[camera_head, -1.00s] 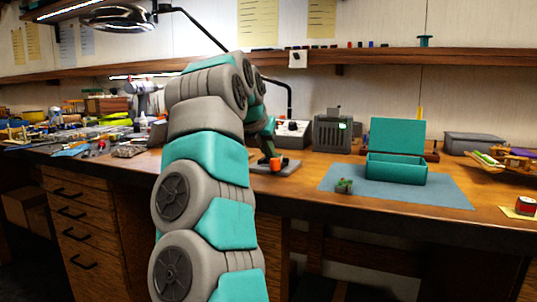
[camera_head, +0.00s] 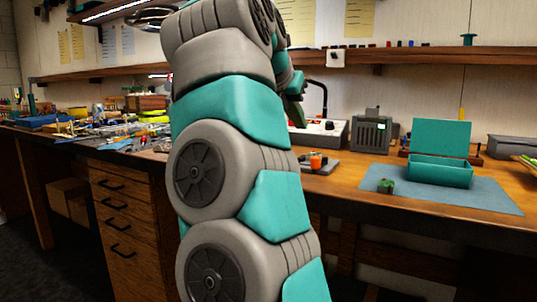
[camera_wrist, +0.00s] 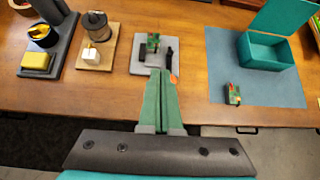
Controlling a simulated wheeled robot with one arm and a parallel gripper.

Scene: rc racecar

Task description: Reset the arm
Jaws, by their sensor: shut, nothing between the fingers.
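My arm is raised in front of the workbench (camera_head: 345,183), bent high at the elbow. My gripper (camera_head: 294,108) shows only partly behind the arm in the head view, above the bench. In the wrist view my gripper (camera_wrist: 161,72) has its two green fingers together, with nothing held between them. Below and beyond the fingertips in that view is a pale grey plate (camera_wrist: 142,68) carrying a small green part and dark pieces. A bit of orange shows beside the fingers.
An open teal box (camera_head: 440,172) and a small green part (camera_head: 385,186) sit on a blue mat (camera_head: 490,195). A grey device (camera_head: 371,133) stands behind. Clutter covers the left bench. A shelf (camera_head: 400,54) runs above; a lamp hangs at the upper left.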

